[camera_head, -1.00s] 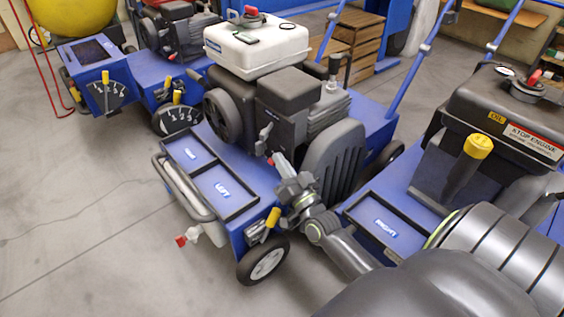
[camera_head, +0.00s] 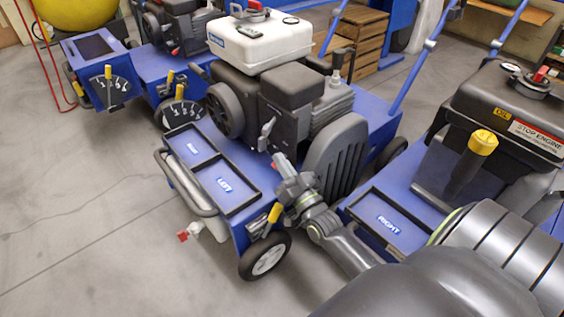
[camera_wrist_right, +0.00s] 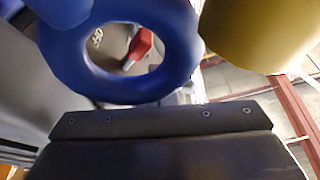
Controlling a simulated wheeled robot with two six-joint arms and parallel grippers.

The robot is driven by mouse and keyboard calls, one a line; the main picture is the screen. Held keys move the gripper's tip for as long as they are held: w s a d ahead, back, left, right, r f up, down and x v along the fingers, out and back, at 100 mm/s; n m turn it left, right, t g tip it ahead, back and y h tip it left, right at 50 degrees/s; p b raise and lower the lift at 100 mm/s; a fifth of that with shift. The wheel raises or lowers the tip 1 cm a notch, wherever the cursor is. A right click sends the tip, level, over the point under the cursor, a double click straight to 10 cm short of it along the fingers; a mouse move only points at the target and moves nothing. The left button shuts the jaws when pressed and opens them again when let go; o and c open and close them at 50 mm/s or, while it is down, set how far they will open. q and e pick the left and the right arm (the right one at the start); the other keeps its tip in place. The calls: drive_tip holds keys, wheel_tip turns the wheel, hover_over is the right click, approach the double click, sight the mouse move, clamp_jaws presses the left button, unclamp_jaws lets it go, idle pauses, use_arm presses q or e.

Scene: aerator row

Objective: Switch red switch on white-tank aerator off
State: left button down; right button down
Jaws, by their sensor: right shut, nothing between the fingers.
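The white-tank aerator (camera_head: 260,42) stands in the middle of the head view, with a blue deck and a dark grey engine. My right gripper (camera_head: 281,163) is at the front of its engine, low and left of the ribbed grey cover. The gripper is shut and empty. In the right wrist view the red switch (camera_wrist_right: 138,48) shows through a blue ring, with pale lettering that looks like "OFF" beside it. In the head view the switch is not clear beside my fingers. I cannot tell whether they touch it. My left gripper is out of view.
An aerator with a dark tank (camera_head: 510,95) and yellow-capped handle (camera_head: 483,142) stands close on the right. Another blue machine (camera_head: 95,75) with dials is at the back left. A wooden crate (camera_head: 355,45) is behind. The floor at lower left is clear.

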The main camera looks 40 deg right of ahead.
drive_tip(key=p+v, duration=0.1)
drive_tip(key=v, duration=0.6)
drive_tip(key=shift+s, duration=0.2)
